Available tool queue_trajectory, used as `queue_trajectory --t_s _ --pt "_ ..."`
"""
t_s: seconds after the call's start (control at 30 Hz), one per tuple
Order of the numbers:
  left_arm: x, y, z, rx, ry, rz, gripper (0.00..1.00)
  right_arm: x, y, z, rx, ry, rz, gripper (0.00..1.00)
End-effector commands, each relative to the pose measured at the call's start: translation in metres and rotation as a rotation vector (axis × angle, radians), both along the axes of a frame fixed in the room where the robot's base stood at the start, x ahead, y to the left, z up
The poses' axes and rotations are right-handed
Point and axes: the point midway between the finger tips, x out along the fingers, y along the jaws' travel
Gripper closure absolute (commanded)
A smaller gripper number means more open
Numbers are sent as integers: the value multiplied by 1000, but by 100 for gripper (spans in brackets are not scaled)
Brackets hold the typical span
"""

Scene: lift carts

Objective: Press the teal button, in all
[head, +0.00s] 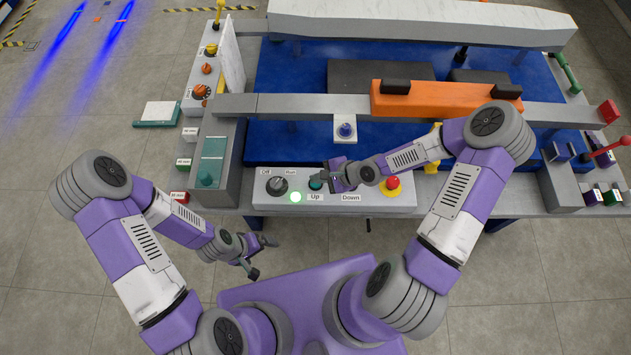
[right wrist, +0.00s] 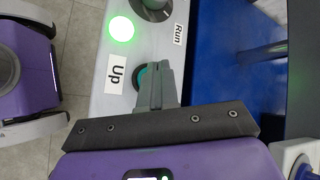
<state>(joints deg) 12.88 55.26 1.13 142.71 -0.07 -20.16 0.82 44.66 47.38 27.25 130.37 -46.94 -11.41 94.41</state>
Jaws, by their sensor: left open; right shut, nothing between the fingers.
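The teal button (head: 316,184) sits on the grey control panel (head: 265,206), above the "Up" label. My right gripper (head: 326,182) is shut and empty, with its fingertips at the button. In the right wrist view the shut fingers (right wrist: 158,85) partly cover the teal button (right wrist: 141,77); I cannot tell how far it is pressed in. A green lamp (head: 296,197) beside the button is lit. My left gripper (head: 262,257) is open and empty, in front of the panel and low to its left.
The panel also carries a dark "Off/Run" knob (head: 277,185) and a red emergency button (head: 392,183) on yellow. Behind it lies a blue lift table (head: 290,100) with an orange bar (head: 440,100). Open floor (head: 80,260) lies to the left.

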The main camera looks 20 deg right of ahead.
Motion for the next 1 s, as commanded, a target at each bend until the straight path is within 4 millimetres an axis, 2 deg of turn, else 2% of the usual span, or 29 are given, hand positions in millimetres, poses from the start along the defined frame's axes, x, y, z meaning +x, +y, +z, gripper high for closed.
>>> queue_trajectory --t_s 0.2,1.0 --pt "0 0 -2 0 0 0 0 0 0 -8 1 2 -2 100" --pt "0 0 -4 0 0 0 0 0 0 -13 1 1 -1 100"
